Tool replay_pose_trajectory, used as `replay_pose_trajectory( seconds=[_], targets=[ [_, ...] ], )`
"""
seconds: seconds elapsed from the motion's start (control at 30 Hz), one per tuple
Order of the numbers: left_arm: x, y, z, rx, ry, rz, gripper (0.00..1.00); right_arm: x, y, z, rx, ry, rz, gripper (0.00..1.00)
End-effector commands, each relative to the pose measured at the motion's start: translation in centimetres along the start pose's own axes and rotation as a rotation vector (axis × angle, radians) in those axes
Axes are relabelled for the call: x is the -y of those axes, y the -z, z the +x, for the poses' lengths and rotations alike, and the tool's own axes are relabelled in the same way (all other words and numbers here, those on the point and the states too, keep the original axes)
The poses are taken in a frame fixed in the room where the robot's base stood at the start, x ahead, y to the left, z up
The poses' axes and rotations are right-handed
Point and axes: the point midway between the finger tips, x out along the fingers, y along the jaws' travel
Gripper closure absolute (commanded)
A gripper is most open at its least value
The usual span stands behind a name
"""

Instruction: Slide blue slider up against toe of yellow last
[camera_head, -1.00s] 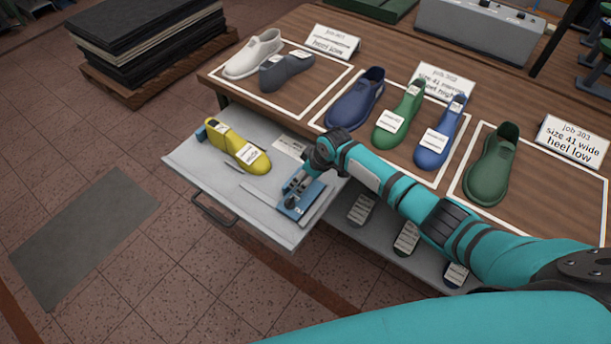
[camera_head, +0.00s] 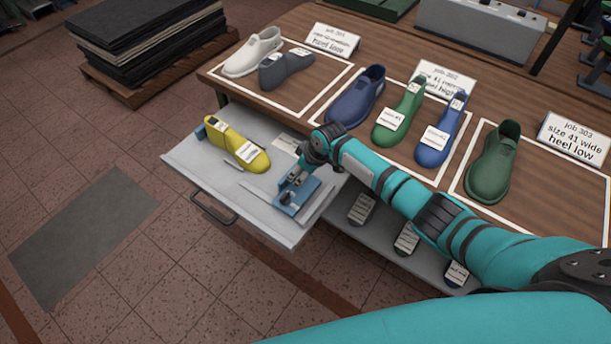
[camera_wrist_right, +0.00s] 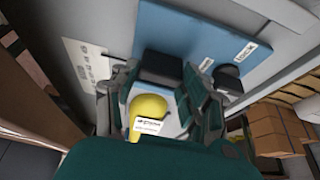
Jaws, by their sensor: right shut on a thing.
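The yellow last (camera_head: 228,144) lies on the pulled-out light grey drawer (camera_head: 245,207), its toe pointing right toward the blue slider. It also shows in the right wrist view (camera_wrist_right: 150,106). The blue slider (camera_head: 291,207) is a flat plate with dark fittings, right of the toe; a gap shows between them. It fills the upper middle of the right wrist view (camera_wrist_right: 185,35). My right gripper (camera_head: 294,181) reaches down over the slider and is shut on its dark upright block (camera_wrist_right: 160,68). The gripper partly hides the slider. My left gripper is not in view.
A blue block (camera_head: 200,131) stands at the yellow last's heel. A thin bar (camera_head: 234,164) and a white label (camera_head: 287,145) lie on the drawer. The wooden bench (camera_head: 310,110) behind holds shoes, other lasts and job cards. More labelled lasts lie on the shelf below.

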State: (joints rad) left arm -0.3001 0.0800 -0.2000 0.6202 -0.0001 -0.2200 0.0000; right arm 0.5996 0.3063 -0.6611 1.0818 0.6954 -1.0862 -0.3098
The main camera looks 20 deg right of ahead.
Motion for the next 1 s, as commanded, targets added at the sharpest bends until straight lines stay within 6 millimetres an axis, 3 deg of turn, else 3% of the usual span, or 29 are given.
replay_pose_trajectory(
  seconds=[0.03, 0.1, 0.3, 0.77, 0.8, 0.93, 1.0],
  targets=[
    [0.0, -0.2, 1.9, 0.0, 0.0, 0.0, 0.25, 0.0, 1.3, 1.2, -0.009, -0.002, -0.001, 1.0],
    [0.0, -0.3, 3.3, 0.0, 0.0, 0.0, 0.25, 0.0, 2.9, 1.9, -0.011, -0.002, -0.001, 1.0],
    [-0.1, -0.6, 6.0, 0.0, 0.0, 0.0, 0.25, -0.1, 6.1, 3.0, -0.009, -0.002, -0.001, 1.0],
    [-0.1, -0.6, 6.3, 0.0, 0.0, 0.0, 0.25, 0.0, 7.1, 2.8, -0.002, -0.001, -0.002, 1.0],
    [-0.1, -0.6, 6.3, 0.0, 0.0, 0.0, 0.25, 0.0, 7.1, 2.8, -0.002, 0.0, -0.002, 0.5],
    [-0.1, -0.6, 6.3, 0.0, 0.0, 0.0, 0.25, 0.0, 7.1, 2.8, -0.002, 0.0, -0.002, 0.33],
    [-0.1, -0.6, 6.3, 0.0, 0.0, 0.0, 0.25, 0.0, 7.1, 2.8, -0.003, 0.0, -0.001, 0.31]
  ],
)
